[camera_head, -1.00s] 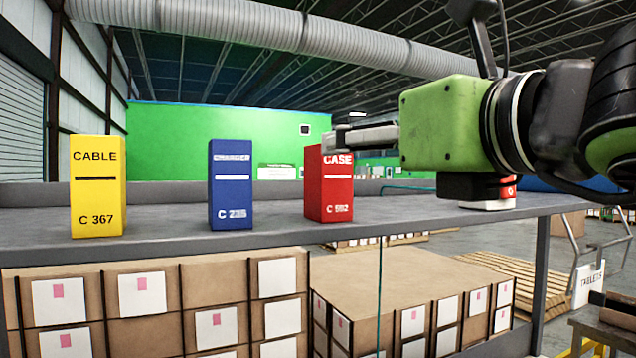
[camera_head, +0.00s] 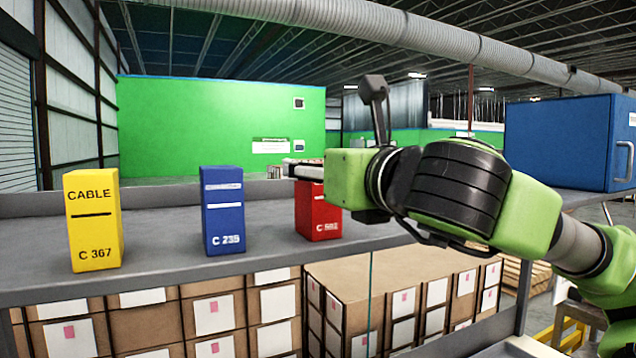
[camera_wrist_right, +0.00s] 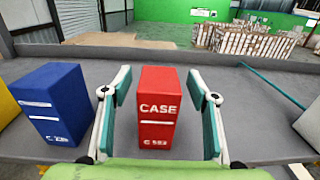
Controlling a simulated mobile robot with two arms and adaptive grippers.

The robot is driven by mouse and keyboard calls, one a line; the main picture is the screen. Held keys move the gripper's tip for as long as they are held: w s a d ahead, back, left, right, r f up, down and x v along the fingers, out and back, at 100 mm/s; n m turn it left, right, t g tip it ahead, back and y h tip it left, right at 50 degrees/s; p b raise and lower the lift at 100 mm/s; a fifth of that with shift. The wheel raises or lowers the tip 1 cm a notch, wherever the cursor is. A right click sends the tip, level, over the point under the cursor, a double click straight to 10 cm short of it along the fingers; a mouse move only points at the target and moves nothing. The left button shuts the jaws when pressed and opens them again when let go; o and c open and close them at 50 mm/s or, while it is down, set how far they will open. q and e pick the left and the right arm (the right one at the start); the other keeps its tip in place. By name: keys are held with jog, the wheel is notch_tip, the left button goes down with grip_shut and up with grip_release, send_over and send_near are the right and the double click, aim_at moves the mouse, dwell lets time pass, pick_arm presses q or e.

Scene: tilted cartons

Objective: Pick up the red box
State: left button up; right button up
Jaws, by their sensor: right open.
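The red box (camera_head: 318,218), marked CASE, stands upright on the grey shelf (camera_head: 270,240), right of the blue box. My right gripper (camera_head: 297,172) reaches in from the right and covers the top of the red box in the head view. In the right wrist view the red box (camera_wrist_right: 158,108) stands between the two open fingers of my right gripper (camera_wrist_right: 160,90). Gaps show between it and both fingers, and it looks slightly beyond the fingertips or between them; the depth is hard to tell. My left gripper is not in view.
A blue box (camera_head: 223,210) and a yellow CABLE box (camera_head: 94,220) stand upright to the left on the same shelf. A large blue case (camera_head: 565,140) is at the right. Brown cartons (camera_head: 150,325) are stacked below. The shelf has a raised back edge.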

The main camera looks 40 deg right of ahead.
jog(key=shift+w+d+f, duration=0.1)
jog(key=shift+w+d, duration=0.15)
jog(key=shift+w, duration=0.35)
jog(key=shift+s+a, duration=0.1)
jog(key=c, duration=1.3)
